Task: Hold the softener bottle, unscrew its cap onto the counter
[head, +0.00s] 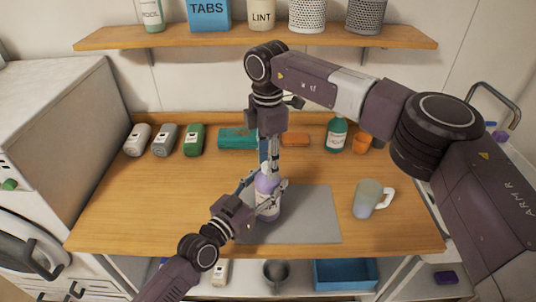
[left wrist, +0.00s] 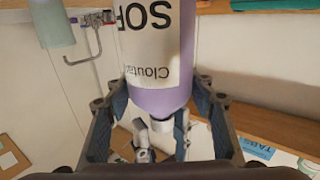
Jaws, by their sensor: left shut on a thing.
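The lilac softener bottle (head: 267,184) stands upright over the grey mat (head: 315,215) on the wooden counter. My left gripper (head: 268,203) is shut around the body of the bottle. In the left wrist view the bottle (left wrist: 180,60) appears upside down between the fingers, with a white label and a pale cap (left wrist: 182,120) at its neck. My right gripper (head: 272,165) points straight down over the bottle's top, its fingers near the cap. The fingertips are too small to tell whether they touch or grip it.
Several bottles, including a grey one (head: 165,139), line the counter's back left. A green-teal bottle (head: 336,134) and an orange cup (head: 362,142) stand at the back right. A mug (head: 370,198) stands right of the mat. The shelf (head: 200,38) hangs above. Front left counter is clear.

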